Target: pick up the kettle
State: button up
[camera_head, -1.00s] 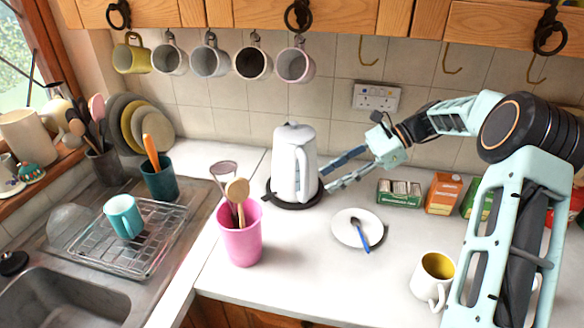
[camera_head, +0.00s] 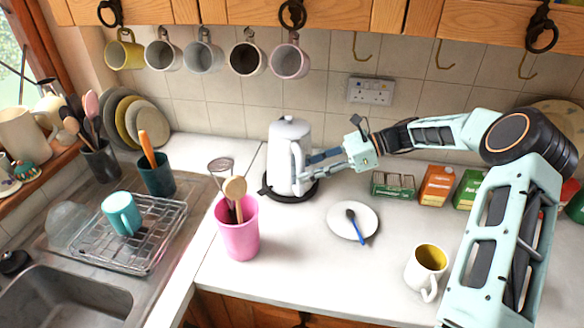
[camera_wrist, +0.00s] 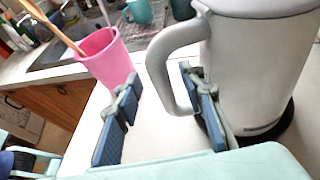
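The white-grey kettle (camera_head: 283,140) stands upright on its dark round base (camera_head: 272,197) near the back of the counter. My gripper (camera_head: 300,168) is at the kettle's handle side, reaching in from the right. In the wrist view, the kettle body (camera_wrist: 250,65) fills the right side and its curved handle (camera_wrist: 160,62) faces me. My gripper (camera_wrist: 160,79) is open. One finger is left of the handle; the other appears to be in the gap between handle and body. Whether either finger touches the handle cannot be told.
A pink cup (camera_head: 238,240) with utensils stands in front of the kettle. A white plate (camera_head: 340,222) with a blue-handled spoon lies at front right. A white mug (camera_head: 424,268) and small boxes (camera_head: 437,186) are farther right. Mugs (camera_head: 290,60) hang above.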

jog(key=shift+x, duration=1.05)
grip_shut()
jog(key=shift+w+a+r, duration=0.1)
jog(key=shift+r, duration=0.1)
